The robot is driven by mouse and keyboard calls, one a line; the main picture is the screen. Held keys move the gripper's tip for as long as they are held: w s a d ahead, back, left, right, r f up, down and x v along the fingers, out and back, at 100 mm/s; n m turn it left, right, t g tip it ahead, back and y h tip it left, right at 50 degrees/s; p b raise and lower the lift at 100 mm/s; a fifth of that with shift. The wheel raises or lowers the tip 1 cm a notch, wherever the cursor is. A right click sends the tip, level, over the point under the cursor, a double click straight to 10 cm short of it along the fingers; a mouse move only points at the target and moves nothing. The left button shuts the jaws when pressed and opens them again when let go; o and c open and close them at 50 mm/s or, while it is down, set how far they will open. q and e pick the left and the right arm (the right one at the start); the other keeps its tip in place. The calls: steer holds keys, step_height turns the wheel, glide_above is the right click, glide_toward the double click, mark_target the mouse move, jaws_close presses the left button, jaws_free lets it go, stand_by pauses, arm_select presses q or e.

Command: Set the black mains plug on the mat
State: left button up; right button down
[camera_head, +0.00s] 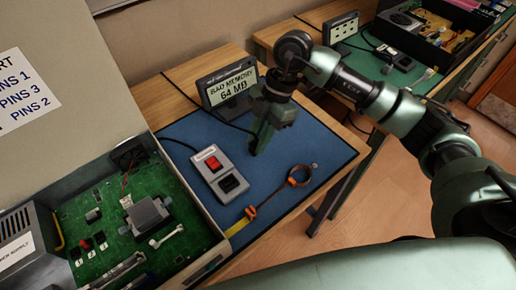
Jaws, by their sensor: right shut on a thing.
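My right gripper (259,143) reaches down from the upper right over the blue mat (293,150), in front of the memory sign. It is shut. A black cord (225,123) runs from the back left to its fingers, so it appears to hold the black mains plug, which the fingers hide. I cannot tell whether the plug touches the mat. My left gripper is not in view.
The memory sign (232,83) stands behind. An open computer case (130,215) is left. The mat's right side is clear.

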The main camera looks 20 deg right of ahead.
steer(key=shift+f, duration=2.15)
steer(key=shift+f, duration=0.1)
steer(key=c, duration=1.3)
jaws_free()
steer(key=v, duration=1.2)
steer(key=shift+b, duration=0.45)
